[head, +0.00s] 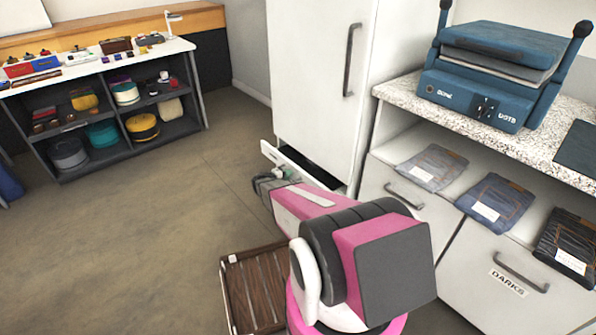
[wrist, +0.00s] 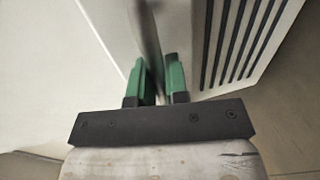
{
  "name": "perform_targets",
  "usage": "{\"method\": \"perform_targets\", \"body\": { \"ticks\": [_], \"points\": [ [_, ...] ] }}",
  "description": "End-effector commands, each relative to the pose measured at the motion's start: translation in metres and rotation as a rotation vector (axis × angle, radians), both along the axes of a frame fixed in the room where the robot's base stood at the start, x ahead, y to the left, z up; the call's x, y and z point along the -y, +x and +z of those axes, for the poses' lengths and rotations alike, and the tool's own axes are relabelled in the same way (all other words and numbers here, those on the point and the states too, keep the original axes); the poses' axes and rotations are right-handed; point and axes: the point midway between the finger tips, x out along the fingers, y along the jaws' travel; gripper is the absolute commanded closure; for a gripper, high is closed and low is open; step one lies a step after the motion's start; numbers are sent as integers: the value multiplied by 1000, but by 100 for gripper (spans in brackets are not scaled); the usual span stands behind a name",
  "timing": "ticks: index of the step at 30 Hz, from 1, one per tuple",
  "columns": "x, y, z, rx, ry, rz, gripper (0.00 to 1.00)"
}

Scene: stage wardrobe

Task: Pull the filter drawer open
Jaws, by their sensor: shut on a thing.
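The tall white cabinet (head: 315,85) has a low drawer (head: 270,153) at its base. The drawer front stands out from the cabinet, and a dark gap shows behind its top edge. My gripper (head: 277,173) is at this drawer front, with my pink arm reaching down to it and hiding much of the front. In the wrist view, the green fingers of my gripper (wrist: 161,85) are closed on a thin grey bar (wrist: 149,35), which appears to be the drawer handle. A white panel with dark slots (wrist: 235,40) is beside the fingers.
A brown slatted crate (head: 256,290) stands on the floor near my arm. White bins (head: 425,200) under a speckled counter (head: 540,145) with a blue press (head: 490,75) are at right. Shelves (head: 105,115) stand at far left. Floor left of the drawer is clear.

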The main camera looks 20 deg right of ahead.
Motion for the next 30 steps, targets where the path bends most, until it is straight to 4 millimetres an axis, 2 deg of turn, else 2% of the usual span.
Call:
{"method": "perform_targets", "body": {
  "ticks": [1, 6, 15, 19, 24, 30],
  "points": [
    [-20, -8, 1, -1, 1, 5, 100],
    [-78, -29, 1, -2, -1, 6, 100],
    [-162, -59, 1, 0, 0, 5, 100],
    [-188, -68, 0, 0, 0, 4, 100],
    [-209, -75, 0, 0, 0, 3, 100],
    [-218, -79, 0, 0, 0, 0, 100]
  ]
}}
